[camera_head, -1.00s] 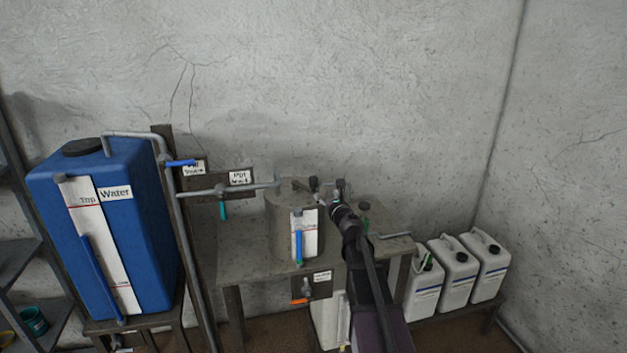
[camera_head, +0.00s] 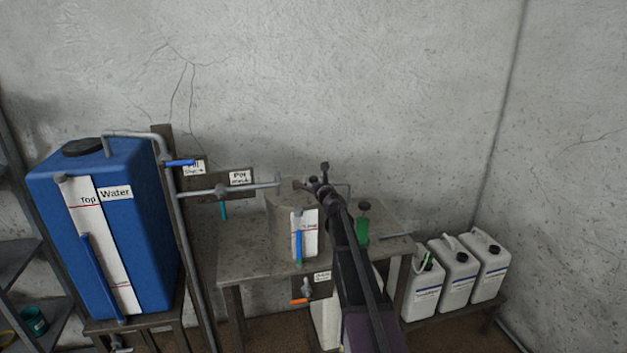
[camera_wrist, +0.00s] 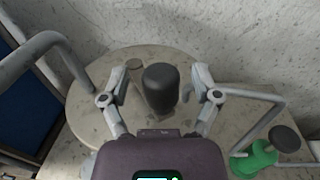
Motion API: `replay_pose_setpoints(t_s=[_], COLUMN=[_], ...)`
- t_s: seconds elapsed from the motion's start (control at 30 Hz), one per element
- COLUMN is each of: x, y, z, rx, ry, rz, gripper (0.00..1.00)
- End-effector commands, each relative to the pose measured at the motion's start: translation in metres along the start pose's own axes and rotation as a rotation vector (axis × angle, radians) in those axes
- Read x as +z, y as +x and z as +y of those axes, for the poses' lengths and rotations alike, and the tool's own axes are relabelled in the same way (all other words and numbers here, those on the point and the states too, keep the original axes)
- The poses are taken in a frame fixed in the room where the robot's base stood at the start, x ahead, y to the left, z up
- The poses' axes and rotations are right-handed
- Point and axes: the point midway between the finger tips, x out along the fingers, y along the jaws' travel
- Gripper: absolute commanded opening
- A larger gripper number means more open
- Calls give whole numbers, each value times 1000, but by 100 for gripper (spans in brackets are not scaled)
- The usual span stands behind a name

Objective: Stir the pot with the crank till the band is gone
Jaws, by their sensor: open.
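The pot (camera_head: 281,222) is a grey-beige cylinder on a bench, with a white gauge strip (camera_head: 311,232) and a blue tube on its front. Its round top (camera_wrist: 90,65) fills much of the wrist view. The crank's dark upright knob (camera_wrist: 160,86) stands above that top. My gripper (camera_wrist: 158,75) is open, with one finger on each side of the knob and a visible gap on both sides. In the head view my gripper (camera_head: 318,187) is over the pot's right part and hides some of it. I cannot make out a band.
A grey pipe (camera_wrist: 40,45) bends in at the left of the wrist view, and a bent grey rod (camera_wrist: 262,97) is at the right. A green object (camera_head: 362,229) with a dark knob stands right of the pot. A blue water tank (camera_head: 140,215) is left; white canisters (camera_head: 455,275) are right.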

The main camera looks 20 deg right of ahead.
Motion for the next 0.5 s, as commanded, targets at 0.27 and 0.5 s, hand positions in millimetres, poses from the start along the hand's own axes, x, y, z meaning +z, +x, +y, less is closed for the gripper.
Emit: replay_pose_setpoints(t_s=[0.27, 0.5], x=[0, 0], y=[6, 6], z=[0, 0], rx=[0, 0], ry=[0, 0], rz=[0, 0], gripper=[80, 59])
